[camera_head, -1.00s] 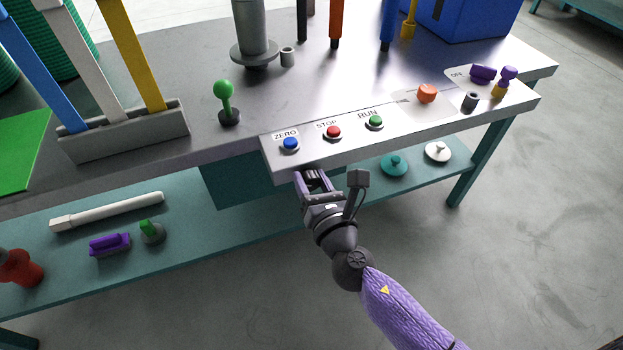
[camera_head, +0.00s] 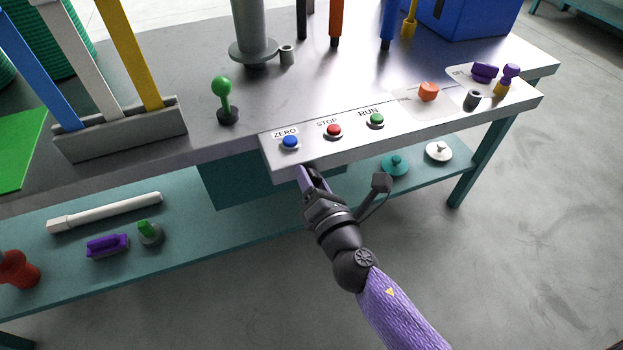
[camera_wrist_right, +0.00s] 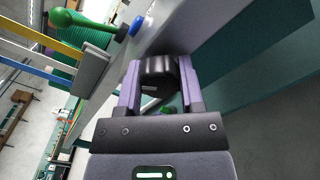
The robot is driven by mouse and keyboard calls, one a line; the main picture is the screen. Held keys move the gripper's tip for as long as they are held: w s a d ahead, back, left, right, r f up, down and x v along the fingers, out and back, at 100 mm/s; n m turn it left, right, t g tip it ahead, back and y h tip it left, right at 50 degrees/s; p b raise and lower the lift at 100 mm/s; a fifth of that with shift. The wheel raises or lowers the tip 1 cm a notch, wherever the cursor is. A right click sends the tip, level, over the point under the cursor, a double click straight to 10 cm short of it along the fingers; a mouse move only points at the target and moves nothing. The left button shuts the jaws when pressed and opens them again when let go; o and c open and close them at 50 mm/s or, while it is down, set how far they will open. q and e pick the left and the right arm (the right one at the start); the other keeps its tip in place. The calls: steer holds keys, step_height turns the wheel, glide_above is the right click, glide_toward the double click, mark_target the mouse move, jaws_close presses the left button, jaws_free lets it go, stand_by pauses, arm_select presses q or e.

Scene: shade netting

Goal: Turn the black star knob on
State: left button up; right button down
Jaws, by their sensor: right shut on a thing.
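The black star knob (camera_wrist_right: 157,72) shows in the right wrist view, on the front face of the workbench panel below the blue button. It has a small white mark on it. My right gripper (camera_wrist_right: 160,80) is shut on the knob, with one purple finger on each side of it. In the head view my right gripper (camera_head: 313,180) is at the panel's front edge, under the ZERO label, and the knob is hidden there. My left gripper is not in view.
On the panel are a blue button (camera_head: 290,142), a red button (camera_head: 334,131), a green button (camera_head: 376,120) and an orange knob (camera_head: 429,91). A green-ball lever (camera_head: 222,88) stands behind. A teal lower shelf (camera_head: 190,240) holds loose parts. The floor at right is clear.

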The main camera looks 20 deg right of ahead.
steer(key=m, duration=0.3)
steer(key=shift+m, duration=0.4)
steer(key=m, duration=0.3)
steer(key=shift+m, duration=0.3)
steer(key=shift+m+p, duration=0.3)
steer(key=shift+m, duration=0.6)
steer(key=m, duration=0.2)
steer(key=shift+m+p, duration=0.4)
steer(key=m+p, duration=0.1)
steer(key=m, duration=0.2)
steer(key=shift+f+m+p, duration=0.1)
steer(key=shift+m+p, duration=0.4)
steer(key=shift+m, duration=1)
steer(key=shift+f, duration=0.1)
